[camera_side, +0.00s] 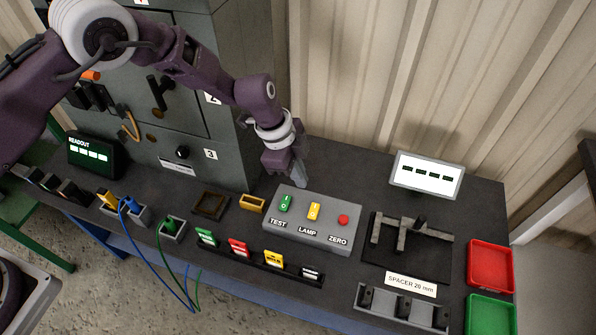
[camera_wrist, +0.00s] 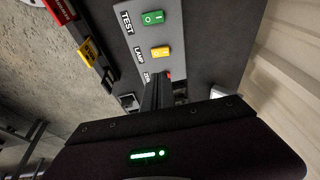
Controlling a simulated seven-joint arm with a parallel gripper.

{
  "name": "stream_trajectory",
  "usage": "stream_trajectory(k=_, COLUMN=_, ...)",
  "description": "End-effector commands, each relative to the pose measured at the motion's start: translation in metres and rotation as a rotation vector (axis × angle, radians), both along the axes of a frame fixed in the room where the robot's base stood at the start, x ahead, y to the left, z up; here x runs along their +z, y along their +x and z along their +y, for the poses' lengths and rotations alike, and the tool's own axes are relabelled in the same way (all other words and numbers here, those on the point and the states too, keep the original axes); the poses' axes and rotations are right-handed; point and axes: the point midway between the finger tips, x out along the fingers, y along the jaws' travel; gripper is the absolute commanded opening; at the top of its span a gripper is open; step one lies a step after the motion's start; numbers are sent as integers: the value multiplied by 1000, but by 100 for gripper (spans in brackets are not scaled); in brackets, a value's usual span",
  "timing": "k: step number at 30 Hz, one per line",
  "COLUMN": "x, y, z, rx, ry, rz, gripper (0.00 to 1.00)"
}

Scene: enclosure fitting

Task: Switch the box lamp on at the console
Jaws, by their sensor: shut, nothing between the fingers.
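The grey console (camera_side: 345,226) sits on the dark bench, with a green TEST switch (camera_side: 286,203), a yellow LAMP switch (camera_side: 313,211) and a red ZERO button (camera_side: 343,220). The wrist view also shows the green switch (camera_wrist: 152,18) and the yellow switch (camera_wrist: 160,52), with the red button mostly hidden behind the fingers. My gripper (camera_side: 300,181) is shut and empty, pointing down at the console's back edge, above and behind the switches. In the wrist view its fingertips (camera_wrist: 158,82) appear close beside the yellow switch. I cannot tell whether they touch the console.
A grey cabinet (camera_side: 225,150) stands left of my gripper. A white display (camera_side: 427,176) and a dark fixture (camera_side: 405,262) lie to the right, with red (camera_side: 490,265) and green (camera_side: 490,315) trays beyond. Colored labelled blocks (camera_side: 239,247) line the front. A corrugated wall is behind.

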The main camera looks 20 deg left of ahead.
Motion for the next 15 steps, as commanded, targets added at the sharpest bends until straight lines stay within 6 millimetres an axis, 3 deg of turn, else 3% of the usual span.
stream_trajectory(k=4, x=11, y=-1, z=4, rx=0, ry=0, rz=1, gripper=0)
stream_trajectory(k=15, x=14, y=2, z=3, rx=0, ry=4, rz=-1, gripper=0)
